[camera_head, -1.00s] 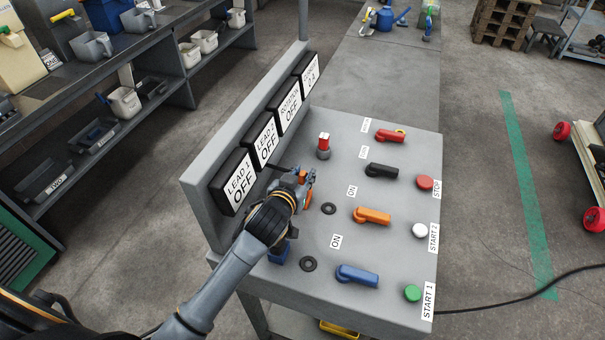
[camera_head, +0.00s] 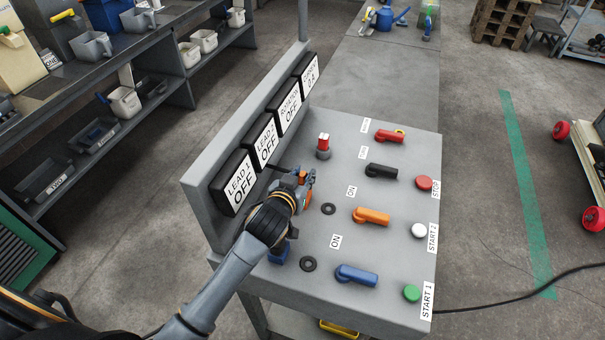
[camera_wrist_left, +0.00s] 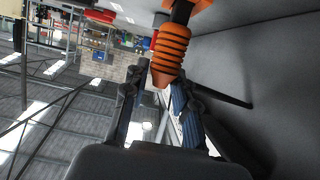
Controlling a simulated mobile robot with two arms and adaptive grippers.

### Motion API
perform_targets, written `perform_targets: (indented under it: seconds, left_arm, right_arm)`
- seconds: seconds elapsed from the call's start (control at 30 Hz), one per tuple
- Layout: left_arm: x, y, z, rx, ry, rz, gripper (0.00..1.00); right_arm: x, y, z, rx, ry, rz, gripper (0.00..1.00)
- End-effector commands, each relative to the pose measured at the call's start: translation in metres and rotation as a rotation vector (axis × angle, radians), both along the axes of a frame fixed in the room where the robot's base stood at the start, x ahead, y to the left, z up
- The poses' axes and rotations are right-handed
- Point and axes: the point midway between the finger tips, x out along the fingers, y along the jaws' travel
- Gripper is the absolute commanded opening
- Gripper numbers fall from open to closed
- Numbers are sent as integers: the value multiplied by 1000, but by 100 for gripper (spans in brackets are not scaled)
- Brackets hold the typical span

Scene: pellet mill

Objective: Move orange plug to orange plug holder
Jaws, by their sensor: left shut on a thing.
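My left gripper (camera_head: 308,184) is over the panel, near its upright back board, and shut on the orange plug (camera_wrist_left: 169,57). In the head view my fingers mostly hide the plug and only bits of orange show. In the left wrist view its ribbed body sits at the fingertips, with a dark cable end above it. A black ring socket (camera_head: 328,209) in the panel, in line with the orange rotary handle (camera_head: 371,216), looks like the orange plug holder. It is empty, just right of and below the gripper. My right gripper is not in view.
A second black ring (camera_head: 308,264) lies near the blue handle (camera_head: 357,275). A blue plug (camera_head: 279,255) is partly behind my wrist. A red plug (camera_head: 323,144) stands upright farther back. Black and red handles and push buttons fill the right side. Display boxes (camera_head: 238,181) line the back board.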

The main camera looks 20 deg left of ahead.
Motion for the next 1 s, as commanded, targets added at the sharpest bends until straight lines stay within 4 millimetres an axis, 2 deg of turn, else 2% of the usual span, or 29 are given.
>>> perform_targets:
  seconds: [0.17,0.2,0.3,0.53,0.7,0.77,1.0]
  left_arm:
    - [0,0,1,0,-3,0,0]
    - [0,0,1,0,-3,0,36]
    - [0,0,1,0,-3,0,54]
    - [0,0,0,0,0,0,56]
    - [0,0,0,0,-1,0,91]
    - [0,0,0,0,-1,0,100]
    - [0,0,1,0,-2,0,100]
  right_arm:
    - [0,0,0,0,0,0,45]
    - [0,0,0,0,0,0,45]
    - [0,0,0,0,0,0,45]
    - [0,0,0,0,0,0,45]
    - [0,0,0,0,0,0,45]
    - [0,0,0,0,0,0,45]
    - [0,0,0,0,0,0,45]
